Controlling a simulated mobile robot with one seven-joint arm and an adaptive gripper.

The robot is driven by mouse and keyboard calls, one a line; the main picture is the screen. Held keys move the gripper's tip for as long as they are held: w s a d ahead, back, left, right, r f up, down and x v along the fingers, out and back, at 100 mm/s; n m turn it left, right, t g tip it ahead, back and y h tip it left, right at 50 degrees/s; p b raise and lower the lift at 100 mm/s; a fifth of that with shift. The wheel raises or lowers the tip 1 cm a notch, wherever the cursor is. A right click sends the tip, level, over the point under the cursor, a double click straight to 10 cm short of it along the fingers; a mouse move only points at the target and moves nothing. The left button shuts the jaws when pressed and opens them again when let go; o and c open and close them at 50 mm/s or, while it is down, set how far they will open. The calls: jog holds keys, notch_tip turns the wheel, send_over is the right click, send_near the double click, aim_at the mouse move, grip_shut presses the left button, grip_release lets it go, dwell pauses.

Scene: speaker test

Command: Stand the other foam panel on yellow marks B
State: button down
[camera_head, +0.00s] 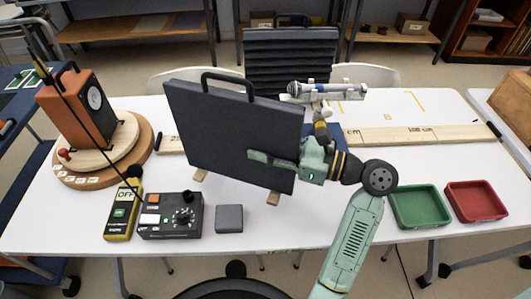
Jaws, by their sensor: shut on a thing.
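A dark grey foam panel (225,125) with a black top handle and wooden feet is upright and slightly tilted in the picture, left of centre. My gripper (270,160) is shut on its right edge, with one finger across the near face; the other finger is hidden. I cannot tell whether the feet touch the table. A second, ridged dark panel (290,55) stands behind it, its lower part partly hidden. Yellow marks (418,101) show on the white table at the back right.
A microphone (308,88) on a stand is close behind my gripper. A wooden ruler board (420,133) crosses the table. An orange speaker (78,108) stands on a round turntable at left. Control box (170,215), yellow meter (122,213), green tray (420,207) and red tray (476,204) line the front.

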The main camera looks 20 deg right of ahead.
jog(key=shift+f, duration=1.6)
jog(key=c, duration=1.1)
grip_release()
